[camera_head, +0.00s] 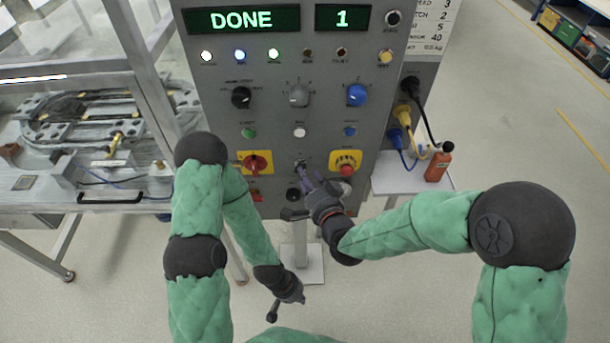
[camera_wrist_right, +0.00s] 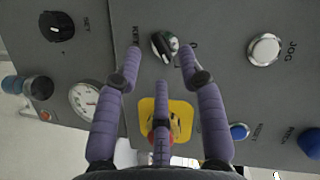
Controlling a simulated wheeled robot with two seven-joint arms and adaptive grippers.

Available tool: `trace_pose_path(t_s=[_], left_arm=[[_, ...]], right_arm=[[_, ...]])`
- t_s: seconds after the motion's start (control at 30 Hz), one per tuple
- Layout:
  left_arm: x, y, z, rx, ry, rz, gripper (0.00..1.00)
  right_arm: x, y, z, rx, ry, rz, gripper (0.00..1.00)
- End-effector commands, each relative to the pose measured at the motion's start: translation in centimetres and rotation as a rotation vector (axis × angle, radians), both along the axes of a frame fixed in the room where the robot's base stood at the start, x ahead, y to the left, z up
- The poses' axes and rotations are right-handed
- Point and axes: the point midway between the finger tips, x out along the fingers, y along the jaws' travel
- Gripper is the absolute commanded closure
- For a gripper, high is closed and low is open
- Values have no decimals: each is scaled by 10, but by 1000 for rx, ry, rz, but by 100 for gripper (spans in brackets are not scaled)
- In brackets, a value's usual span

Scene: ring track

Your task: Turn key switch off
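The key switch (camera_head: 300,163) is on the lower middle of the grey control panel (camera_head: 320,120); in the head view it is small and partly covered by my right fingers. In the right wrist view the key switch (camera_wrist_right: 166,46) is a round metal lock with a dark handle, beside a "KEY" label. My right gripper (camera_head: 308,177) is at the panel in front of it. Its purple fingers are spread, with tips on either side of the switch in the wrist view (camera_wrist_right: 160,62); contact cannot be told. My left gripper (camera_head: 283,303) hangs low, away from the panel; its opening is unclear.
A red rotary switch on a yellow plate (camera_head: 255,163) and a red emergency button (camera_head: 346,169) flank the key switch. Above are knobs, buttons and lamps. The display (camera_head: 241,19) reads "DONE". A machine table (camera_head: 90,200) stands left; plugged cables (camera_head: 403,115) are right.

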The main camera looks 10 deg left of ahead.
Motion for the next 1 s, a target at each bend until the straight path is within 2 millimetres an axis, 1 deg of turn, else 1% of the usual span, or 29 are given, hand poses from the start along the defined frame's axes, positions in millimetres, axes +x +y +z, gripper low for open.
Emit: trace_pose_path(t_s=[0.03, 0.2, 0.57, 0.67, 0.7, 0.73, 1.0], left_arm=[[0, 0, -2, 0, 0, 0, 100], [0, 0, -4, 0, 0, 0, 100], [0, 0, -4, 0, 0, 0, 100], [0, 0, -4, 0, 0, 0, 100], [0, 0, -4, 0, 0, 0, 100], [0, 0, -4, 0, 0, 0, 100], [0, 0, -4, 0, 0, 0, 100]], right_arm=[[6, 4, -2, 1, -1, 0, 60], [17, 12, -4, 1, -1, 0, 60], [19, 14, -5, 0, 0, 0, 60], [19, 14, -5, 0, 0, 0, 86], [19, 14, -5, 0, 0, 0, 97], [19, 14, -5, 0, 0, 0, 100], [19, 14, -4, -7, -2, 0, 100]])
